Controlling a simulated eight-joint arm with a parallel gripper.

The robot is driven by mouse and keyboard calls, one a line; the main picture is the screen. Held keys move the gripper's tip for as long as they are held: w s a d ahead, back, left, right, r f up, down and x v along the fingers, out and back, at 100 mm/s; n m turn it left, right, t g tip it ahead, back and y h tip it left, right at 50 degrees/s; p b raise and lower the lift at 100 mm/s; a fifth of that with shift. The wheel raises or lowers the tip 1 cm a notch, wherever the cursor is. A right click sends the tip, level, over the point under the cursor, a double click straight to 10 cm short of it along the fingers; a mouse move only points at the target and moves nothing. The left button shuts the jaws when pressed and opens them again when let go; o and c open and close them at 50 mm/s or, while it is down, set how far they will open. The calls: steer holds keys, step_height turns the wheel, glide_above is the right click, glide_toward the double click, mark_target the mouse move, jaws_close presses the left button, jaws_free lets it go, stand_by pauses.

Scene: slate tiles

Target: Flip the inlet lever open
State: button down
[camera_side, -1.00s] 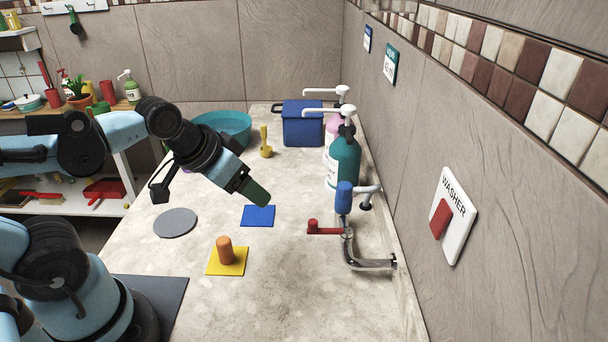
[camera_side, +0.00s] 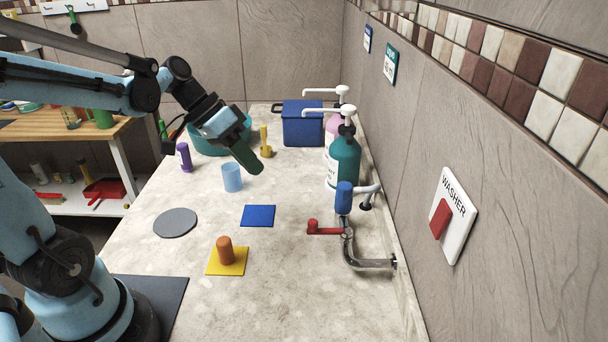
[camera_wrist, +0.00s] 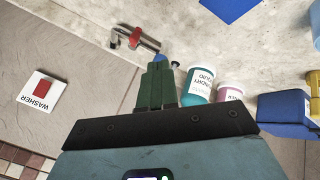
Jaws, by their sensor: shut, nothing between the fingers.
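The inlet lever is a red bar with a knob (camera_side: 324,230) on a metal pipe valve (camera_side: 347,236) by the right wall. It sticks out to the left, across the counter. In the wrist view the red lever (camera_wrist: 134,38) lies above and left of my fingertips. My gripper (camera_side: 248,161) is in the air over the back of the counter, well left of and behind the lever, and touches nothing. Its green fingers (camera_wrist: 158,78) are closed together and empty. A blue cylinder (camera_side: 344,197) stands above the valve, partly hidden by my fingers in the wrist view.
A teal pump bottle (camera_side: 345,158) stands close behind the valve, with a pink one beside it. A WASHER plate (camera_side: 456,232) with a red rocker is on the right wall. An orange peg (camera_side: 224,250) stands on a yellow mat (camera_side: 238,269).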

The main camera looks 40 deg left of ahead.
steer(key=shift+f, duration=0.1)
glide_toward(330, 228)
steer(key=shift+a+f, duration=0.5)
steer(key=shift+f, duration=1.65)
steer(key=shift+d, duration=0.1)
steer(key=shift+s+d+n, duration=0.15)
steer(key=shift+s+n, duration=0.05)
steer(key=shift+n, duration=0.1)
